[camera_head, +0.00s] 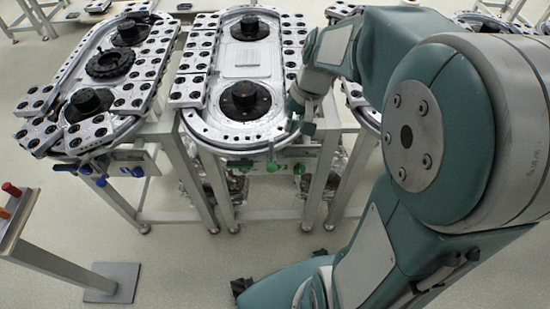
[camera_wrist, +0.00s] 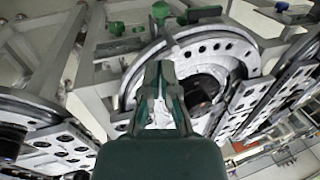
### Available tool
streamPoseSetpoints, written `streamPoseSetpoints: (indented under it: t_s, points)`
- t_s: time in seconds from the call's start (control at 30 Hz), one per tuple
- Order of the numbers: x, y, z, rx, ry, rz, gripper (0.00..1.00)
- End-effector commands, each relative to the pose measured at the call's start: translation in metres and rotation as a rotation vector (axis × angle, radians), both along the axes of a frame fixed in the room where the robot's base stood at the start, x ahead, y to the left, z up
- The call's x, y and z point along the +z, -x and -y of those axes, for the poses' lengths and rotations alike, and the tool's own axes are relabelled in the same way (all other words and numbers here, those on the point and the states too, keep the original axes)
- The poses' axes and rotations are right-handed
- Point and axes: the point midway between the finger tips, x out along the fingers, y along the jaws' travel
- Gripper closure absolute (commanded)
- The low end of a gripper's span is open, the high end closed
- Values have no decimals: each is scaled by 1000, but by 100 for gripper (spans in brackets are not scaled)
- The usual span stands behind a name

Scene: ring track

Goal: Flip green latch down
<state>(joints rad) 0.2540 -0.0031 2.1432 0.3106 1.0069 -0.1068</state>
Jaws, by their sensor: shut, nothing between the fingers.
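The middle ring-track station (camera_head: 185,115) has green parts on its front edge. A flat green lever (camera_head: 240,163) lies at the left, with one green knob (camera_head: 271,166) beside it and another green knob (camera_head: 298,169) further right. I cannot tell for certain which part is the latch. My gripper (camera_head: 305,126) is at the front right corner of this station, above the right knob. In the wrist view my gripper (camera_wrist: 158,66) is shut and empty. A green knob (camera_wrist: 161,12) and a second green knob (camera_wrist: 116,29) show beyond the fingertips, apart from them.
A similar station (camera_head: 40,125) with blue knobs (camera_head: 86,170) stands at the left. Metal table legs (camera_head: 195,185) stand below the tracks. A small stand with a red knob (camera_head: 11,189) is at the lower left. Open floor (camera_head: 190,265) lies in front.

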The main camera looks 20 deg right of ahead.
Motion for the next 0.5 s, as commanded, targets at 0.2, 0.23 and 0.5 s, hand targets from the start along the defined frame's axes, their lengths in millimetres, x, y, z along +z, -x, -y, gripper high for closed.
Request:
streamPoseSetpoints:
  t_s: [0.2,0.23,0.5]
  points:
    - [-28,-1,-8,2,-2,-6,100]
    - [-33,-2,-10,1,-2,-7,100]
    - [-83,-6,-22,2,-1,-7,100]
